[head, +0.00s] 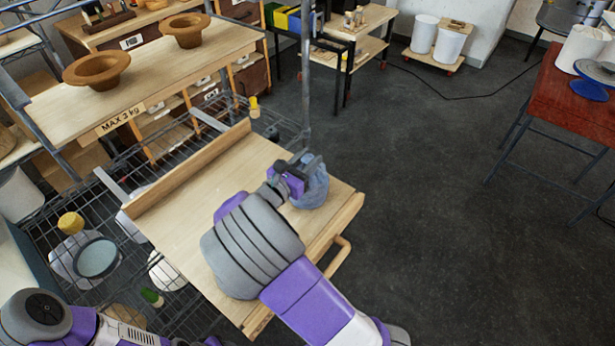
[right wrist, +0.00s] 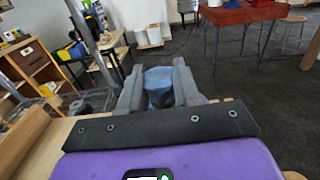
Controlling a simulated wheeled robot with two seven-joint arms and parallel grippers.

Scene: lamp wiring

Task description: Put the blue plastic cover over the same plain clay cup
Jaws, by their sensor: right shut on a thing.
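The blue plastic cover (head: 315,190) is at the right part of the wooden board, at my right gripper (head: 300,165). It looks crumpled and blue-grey. In the right wrist view the cover (right wrist: 158,78) sits between the two fingers of my right gripper (right wrist: 158,85), which is shut on it. A darker patch shows below the cover there, too unclear to name. I do not make out a plain clay cup; whether one is under the cover cannot be told. My left gripper is out of view.
The wooden board (head: 190,215) has a raised back edge and is otherwise mostly bare. Two wide-rimmed brown clay bowls (head: 97,69) (head: 186,29) stand on the shelf marked MAX 3 kg. A wire rack (head: 50,235) lies left, a red table (head: 575,105) far right. Open floor lies right.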

